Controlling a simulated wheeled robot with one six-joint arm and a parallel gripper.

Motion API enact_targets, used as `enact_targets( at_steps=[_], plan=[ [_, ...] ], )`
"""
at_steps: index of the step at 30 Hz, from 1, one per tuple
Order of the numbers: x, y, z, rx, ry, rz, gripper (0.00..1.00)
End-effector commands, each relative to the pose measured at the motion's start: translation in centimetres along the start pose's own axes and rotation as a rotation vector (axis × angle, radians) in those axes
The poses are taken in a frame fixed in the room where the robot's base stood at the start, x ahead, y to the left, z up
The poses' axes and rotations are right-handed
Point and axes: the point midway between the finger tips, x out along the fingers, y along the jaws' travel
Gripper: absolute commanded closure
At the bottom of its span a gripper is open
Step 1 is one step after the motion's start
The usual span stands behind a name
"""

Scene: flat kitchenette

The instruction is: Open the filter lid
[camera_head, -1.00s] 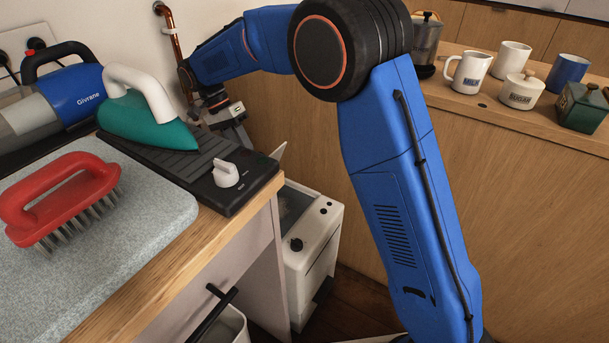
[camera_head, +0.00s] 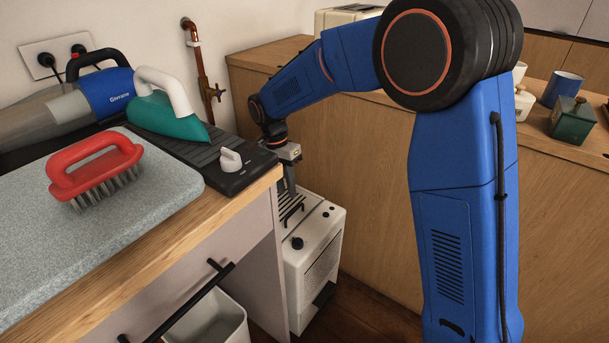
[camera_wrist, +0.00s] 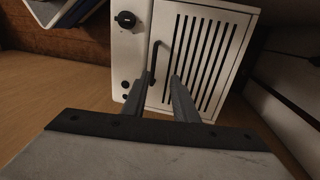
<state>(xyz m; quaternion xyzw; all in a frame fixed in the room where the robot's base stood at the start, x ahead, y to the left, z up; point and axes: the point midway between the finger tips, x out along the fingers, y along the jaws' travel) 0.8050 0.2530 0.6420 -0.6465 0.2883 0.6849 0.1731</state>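The filter is a white box-shaped unit (camera_head: 312,262) on the floor beside the counter. Its slatted lid (camera_head: 283,205) lies flat on top and shows dark slots in the wrist view (camera_wrist: 215,50). A black bar handle (camera_wrist: 154,62) runs along one side of the lid and also shows in the head view (camera_head: 292,213). My gripper (camera_wrist: 160,78) is over the lid, its two fingers apart with nothing held. The left fingertip is close to the handle's near end. Whether it touches the handle I cannot tell. The fingers partly hide the lid in the head view.
The counter edge (camera_head: 190,245) and its drawer handle (camera_head: 190,302) stand left of the filter. A wooden cabinet (camera_head: 380,190) stands behind it to the right. A white bin (camera_head: 210,322) is under the drawer. Some wooden floor is clear in front.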

Motion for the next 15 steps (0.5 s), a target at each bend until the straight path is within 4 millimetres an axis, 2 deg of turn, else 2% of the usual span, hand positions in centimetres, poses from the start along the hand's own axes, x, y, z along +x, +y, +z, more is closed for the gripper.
enact_targets(
  at_steps=[15],
  plan=[
    [4.4,1.9,-0.3,0.002,-0.002,-0.261,0.74]
  ],
)
